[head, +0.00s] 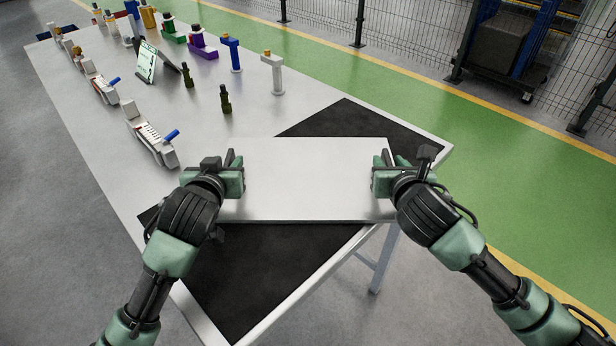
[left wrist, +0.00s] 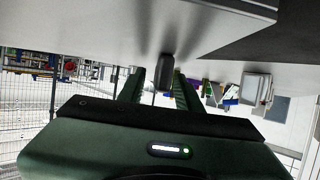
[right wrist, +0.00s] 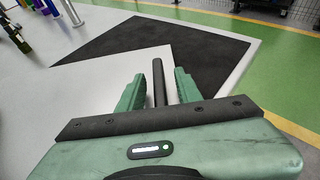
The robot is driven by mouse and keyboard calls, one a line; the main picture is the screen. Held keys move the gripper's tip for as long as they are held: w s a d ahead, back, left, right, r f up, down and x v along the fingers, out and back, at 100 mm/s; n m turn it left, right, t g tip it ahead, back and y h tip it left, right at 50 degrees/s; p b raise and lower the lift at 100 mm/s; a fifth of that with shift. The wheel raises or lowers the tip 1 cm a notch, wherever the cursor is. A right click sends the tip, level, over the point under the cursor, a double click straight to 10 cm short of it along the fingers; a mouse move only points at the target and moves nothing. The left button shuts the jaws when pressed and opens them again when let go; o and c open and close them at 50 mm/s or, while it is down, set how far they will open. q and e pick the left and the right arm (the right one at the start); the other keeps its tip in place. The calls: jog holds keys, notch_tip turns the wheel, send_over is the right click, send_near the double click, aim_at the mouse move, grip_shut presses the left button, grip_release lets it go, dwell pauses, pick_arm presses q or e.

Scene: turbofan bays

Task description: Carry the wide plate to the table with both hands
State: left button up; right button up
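The wide plate (head: 315,180) is a flat, pale grey rectangle, level over the near corner of the table (head: 105,115). Its near right corner reaches past the table edge. I cannot tell whether it touches the table. My left gripper (head: 238,175) is at its left edge and my right gripper (head: 380,178) at its right edge. A dark bar lies between the fingers of my left gripper in the left wrist view (left wrist: 165,75), and another between those of my right gripper in the right wrist view (right wrist: 158,82).
A black mat (head: 265,280) lies on the table, partly covered by the plate. Dark bottles (head: 225,99), a sign (head: 147,62), grey fixtures (head: 150,135) and several coloured parts stand further back. A green walkway (head: 480,140) and a fence lie to the right.

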pick_arm(q)
jog(key=v, duration=1.1)
jog(key=shift+s+r, duration=0.2)
jog(key=shift+s, duration=0.1)
pick_arm(e)
jog(key=shift+s, duration=0.1)
jog(key=v, duration=1.2)
